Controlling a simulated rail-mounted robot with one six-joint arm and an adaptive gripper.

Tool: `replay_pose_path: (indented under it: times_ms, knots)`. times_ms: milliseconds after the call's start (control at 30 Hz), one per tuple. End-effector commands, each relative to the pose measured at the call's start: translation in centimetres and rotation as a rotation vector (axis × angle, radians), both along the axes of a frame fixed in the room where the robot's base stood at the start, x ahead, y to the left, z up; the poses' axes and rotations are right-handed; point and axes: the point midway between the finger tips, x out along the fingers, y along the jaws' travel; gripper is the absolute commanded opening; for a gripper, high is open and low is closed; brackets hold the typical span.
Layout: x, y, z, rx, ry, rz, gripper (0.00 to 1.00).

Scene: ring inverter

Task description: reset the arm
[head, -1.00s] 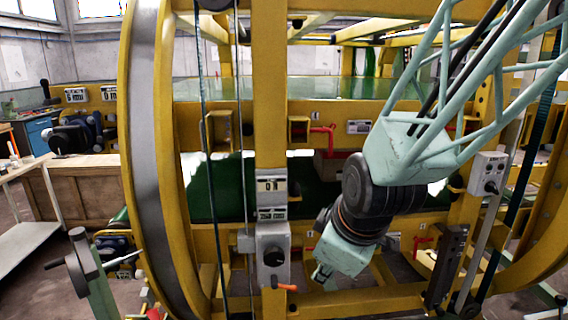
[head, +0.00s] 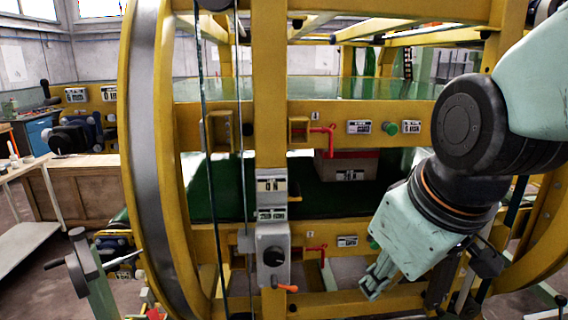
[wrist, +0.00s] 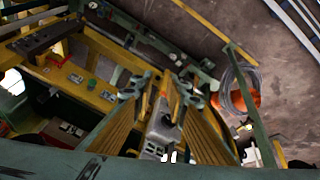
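My gripper (head: 374,284) hangs at the lower right of the head view, in front of the yellow frame of the ring inverter. Its fingers point down and to the left. In the wrist view the fingers of my gripper (wrist: 165,88) have yellow-striped inner sides and a gap between them, with nothing held. A grey box with a dark knob shows between them, beyond the tips. My arm is bent, with its dark wrist joint at the right of the head view.
The yellow ring (head: 147,150) stands at left. A grey control box (head: 273,252) with a black knob is on the upright post. A cardboard box (head: 347,166) sits inside on the green belt (head: 300,200). An orange item with coiled cable (wrist: 236,95) lies on the floor.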

Motion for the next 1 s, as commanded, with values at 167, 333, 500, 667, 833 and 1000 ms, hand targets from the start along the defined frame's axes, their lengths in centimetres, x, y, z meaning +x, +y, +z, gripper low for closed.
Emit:
replay_pose_path:
  times_ms: [167,333,500,667,833,1000]
  knots:
    - [-2.8,-1.1,1.3,0.031,0.016,-0.096,0.14]
    - [-5.6,-2.1,2.3,0.058,0.036,-0.19,0.14]
    - [-8.4,-3.0,3.2,0.084,0.055,-0.284,0.14]
    - [-11.1,-3.8,3.9,0.107,0.07,-0.372,0.14]
    - [-13.4,-4.3,4.3,0.125,0.084,-0.444,0.14]
    - [-14.6,-4.5,4.5,0.134,0.092,-0.483,0.14]
